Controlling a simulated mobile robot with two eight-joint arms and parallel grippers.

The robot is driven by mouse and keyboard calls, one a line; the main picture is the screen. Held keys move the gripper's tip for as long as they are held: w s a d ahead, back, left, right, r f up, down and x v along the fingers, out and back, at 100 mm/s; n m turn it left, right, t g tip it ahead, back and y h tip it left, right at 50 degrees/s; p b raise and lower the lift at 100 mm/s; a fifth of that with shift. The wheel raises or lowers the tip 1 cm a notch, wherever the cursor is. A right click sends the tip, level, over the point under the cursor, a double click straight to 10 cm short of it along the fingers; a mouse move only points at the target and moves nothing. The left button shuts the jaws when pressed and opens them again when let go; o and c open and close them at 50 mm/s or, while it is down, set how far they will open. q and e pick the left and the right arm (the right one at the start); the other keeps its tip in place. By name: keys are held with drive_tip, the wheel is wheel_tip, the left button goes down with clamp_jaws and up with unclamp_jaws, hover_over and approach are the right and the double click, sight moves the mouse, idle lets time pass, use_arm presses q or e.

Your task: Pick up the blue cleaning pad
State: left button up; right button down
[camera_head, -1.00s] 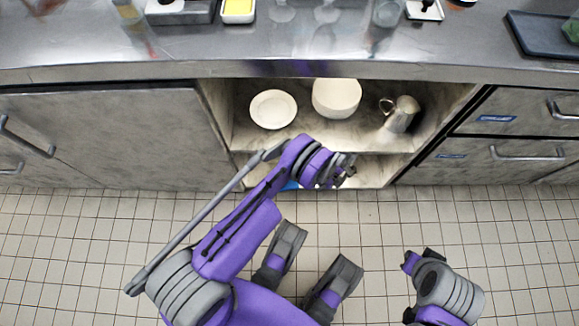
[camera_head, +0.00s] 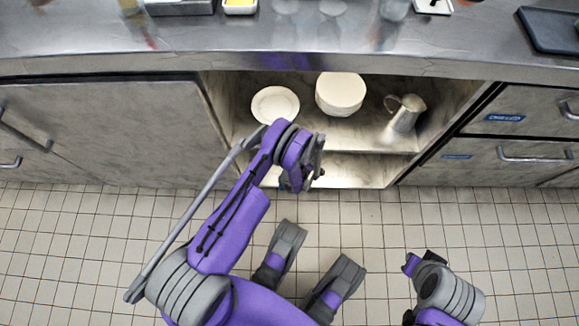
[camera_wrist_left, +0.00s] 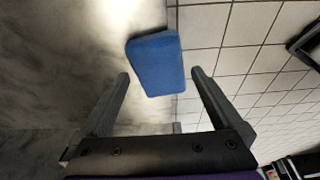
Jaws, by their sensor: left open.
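The blue cleaning pad (camera_wrist_left: 156,64) is a small rounded block in the left wrist view. It lies at the edge of the pale cabinet shelf, beside the tiled floor. My left gripper (camera_wrist_left: 160,74) is open, with one finger on each side of the picture below the pad. The pad shows ahead of and between the fingertips, and nothing is held. In the head view my left arm reaches down to the lower shelf (camera_head: 350,172) of the open cabinet and hides the pad. Only part of my right arm shows at the lower right, without its gripper.
The steel counter (camera_head: 300,45) overhangs the cabinet. Closed drawers (camera_head: 520,150) flank it at the right. The tiled floor (camera_head: 90,250) is clear.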

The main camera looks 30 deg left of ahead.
use_arm(q)
drive_tip(key=shift+x, duration=0.9)
drive_tip(key=c, duration=1.1)
drive_tip(key=shift+r, duration=0.15)
